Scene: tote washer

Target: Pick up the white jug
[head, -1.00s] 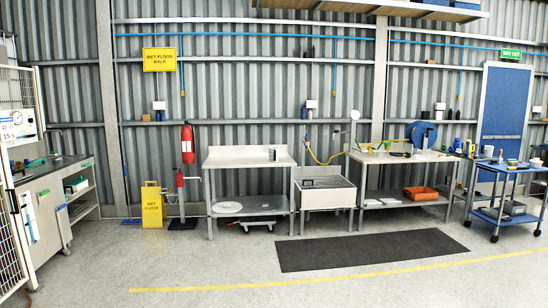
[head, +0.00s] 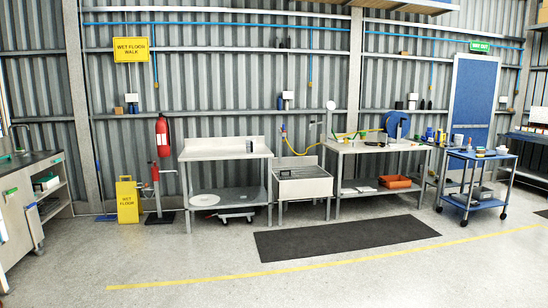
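I cannot make out a white jug for certain at this distance. A small white vessel (head: 458,139) stands at the back of the blue cart's (head: 478,158) top, at the right. Another small whitish thing (head: 502,150) is at the cart's right end. Both are too small to tell whether either is a jug. Neither of my grippers shows in the head view.
A dark mat (head: 345,238) lies on the floor before a steel table (head: 225,153), a sink (head: 303,187) and a workbench (head: 375,147). A yellow wet-floor stand (head: 128,201) is at left. The front floor is clear, crossed by a yellow line (head: 330,262).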

